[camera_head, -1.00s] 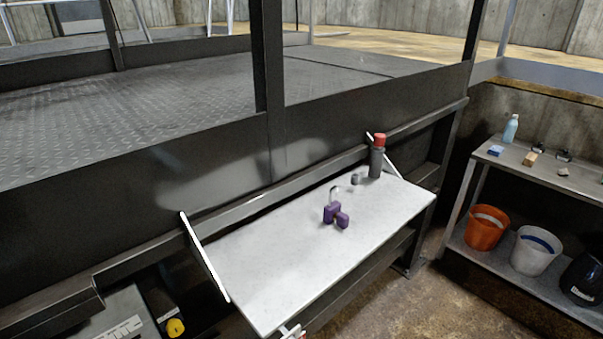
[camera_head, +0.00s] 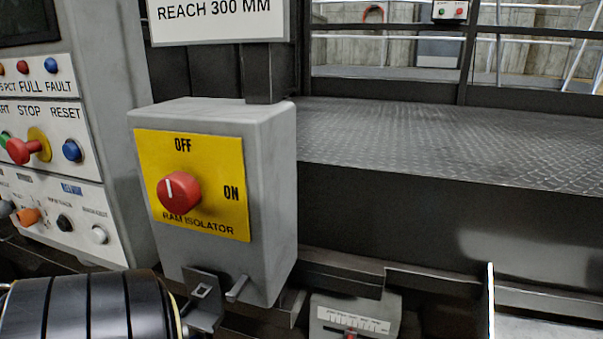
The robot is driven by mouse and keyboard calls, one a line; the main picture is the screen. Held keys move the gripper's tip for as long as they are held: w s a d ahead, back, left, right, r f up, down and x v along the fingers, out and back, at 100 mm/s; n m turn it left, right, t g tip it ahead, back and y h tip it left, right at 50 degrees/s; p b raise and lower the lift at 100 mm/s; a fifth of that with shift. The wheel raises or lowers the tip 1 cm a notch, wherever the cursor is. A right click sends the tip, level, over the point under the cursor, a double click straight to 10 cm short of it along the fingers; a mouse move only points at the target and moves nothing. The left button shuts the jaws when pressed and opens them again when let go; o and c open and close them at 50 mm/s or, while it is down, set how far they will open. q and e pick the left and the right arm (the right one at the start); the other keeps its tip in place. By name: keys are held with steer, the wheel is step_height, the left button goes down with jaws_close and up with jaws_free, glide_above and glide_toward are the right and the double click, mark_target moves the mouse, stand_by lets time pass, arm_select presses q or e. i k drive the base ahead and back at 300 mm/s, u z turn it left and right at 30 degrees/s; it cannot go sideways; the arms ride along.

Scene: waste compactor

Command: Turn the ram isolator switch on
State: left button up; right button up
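The ram isolator is a grey box (camera_head: 272,190) left of centre, with a yellow plate (camera_head: 215,165) on its front. A round red knob (camera_head: 180,193) sits on the plate. The white mark on the knob is close to vertical, toward the OFF label (camera_head: 183,145) above it. The ON label (camera_head: 231,193) is to the knob's right.
A control panel (camera_head: 105,195) with buttons stands left of the box. A black ribbed cylinder (camera_head: 85,308) fills the lower left, in front of the panel. A sign (camera_head: 218,20) hangs above the box. A metal-plate deck (camera_head: 450,145) lies at right.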

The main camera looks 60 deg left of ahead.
mark_target(178, 192)
steer(key=u, duration=1.85)
steer(key=k, duration=0.45)
steer(key=u, duration=0.4)
steer(key=i, duration=0.55)
